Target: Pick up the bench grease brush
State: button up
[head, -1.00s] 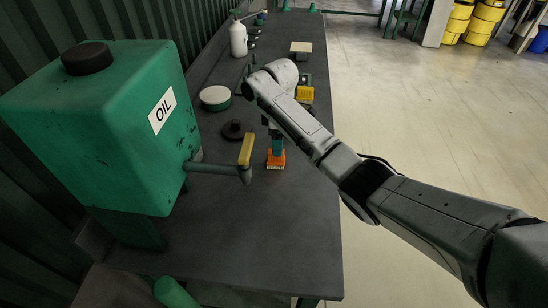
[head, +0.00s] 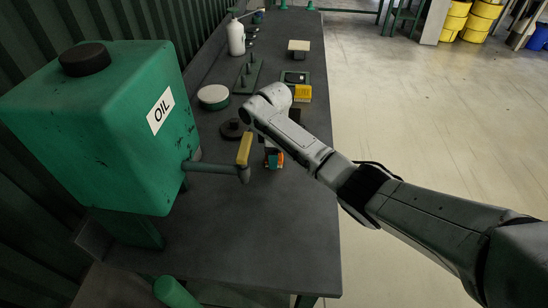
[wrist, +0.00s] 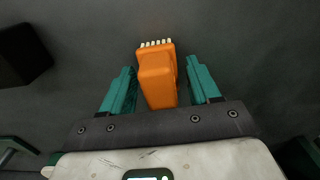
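The bench grease brush looks like an orange block with a row of pale bristles at one end. In the wrist view the brush (wrist: 157,78) lies between the two teal fingers of my gripper (wrist: 160,68). Both fingers are open, with a visible gap on each side of the brush.
A green oil tank (head: 110,120) with a yellow-handled tap (head: 244,150) stands close to the left. A dark round piece (head: 232,129), a white-topped round tin (head: 214,97) and a yellow box (head: 302,93) are on the bench (head: 240,225). The bench's near part is clear.

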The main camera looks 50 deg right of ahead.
jog(key=c, duration=0.9)
jog(key=shift+r, duration=0.2)
jog(key=shift+r, duration=0.2)
notch_tip(320, 180, up, 2)
jog(key=shift+w+r, duration=0.1)
jog(key=shift+r, duration=0.05)
jog(key=shift+s+a+r+p, duration=0.95)
jog(key=shift+s+r+p, duration=0.8)
jog(key=shift+s, duration=0.4)
jog(key=shift+s+a+r+p, duration=0.9)
jog(key=shift+s+r+p, duration=0.7)
jog(key=shift+s+p, duration=0.45)
jog(key=shift+s+a+r+p, duration=0.95)
jog(key=shift+s+r+p, duration=0.75)
jog(key=shift+s, duration=0.6)
